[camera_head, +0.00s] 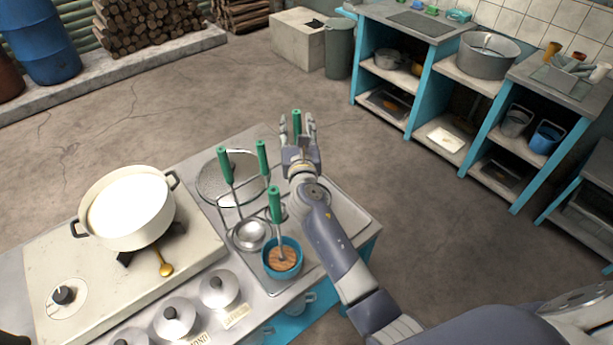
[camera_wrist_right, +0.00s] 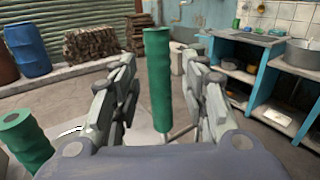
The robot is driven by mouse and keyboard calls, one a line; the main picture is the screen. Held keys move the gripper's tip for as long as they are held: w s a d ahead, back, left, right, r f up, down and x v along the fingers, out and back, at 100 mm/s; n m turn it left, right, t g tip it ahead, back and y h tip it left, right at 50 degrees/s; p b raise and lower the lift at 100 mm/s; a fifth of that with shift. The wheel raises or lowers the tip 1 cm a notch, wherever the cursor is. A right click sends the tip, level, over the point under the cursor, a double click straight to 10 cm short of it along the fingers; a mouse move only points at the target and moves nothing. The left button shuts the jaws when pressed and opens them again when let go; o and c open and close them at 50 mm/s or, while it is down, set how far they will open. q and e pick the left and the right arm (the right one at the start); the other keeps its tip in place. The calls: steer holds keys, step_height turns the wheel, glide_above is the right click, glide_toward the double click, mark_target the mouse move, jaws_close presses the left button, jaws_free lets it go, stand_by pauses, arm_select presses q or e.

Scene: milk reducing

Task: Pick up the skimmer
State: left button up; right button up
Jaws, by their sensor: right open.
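Several utensils with green handles stand at the right end of the stove counter. One green handle (camera_head: 297,122) stands upright between the fingers of my right gripper (camera_head: 298,128). In the right wrist view that handle (camera_wrist_right: 158,78) is between the two open fingers (camera_wrist_right: 162,100), with gaps on both sides. Its lower end is hidden, so I cannot tell whether it is the skimmer. Two more green handles (camera_head: 225,167) (camera_head: 262,156) stand to the left on a wire rack, with a ladle bowl (camera_head: 250,235) below. My left gripper is not in view.
A green-handled tool (camera_head: 275,205) stands in a blue cup (camera_head: 282,268) near my right forearm. A white pot (camera_head: 128,240) sits on the stove to the left, with lidded metal containers (camera_head: 174,318) in front. Open floor lies beyond the counter.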

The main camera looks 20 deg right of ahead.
steer(key=shift+c, duration=0.2)
jaws_close()
steer(key=shift+r, duration=0.1)
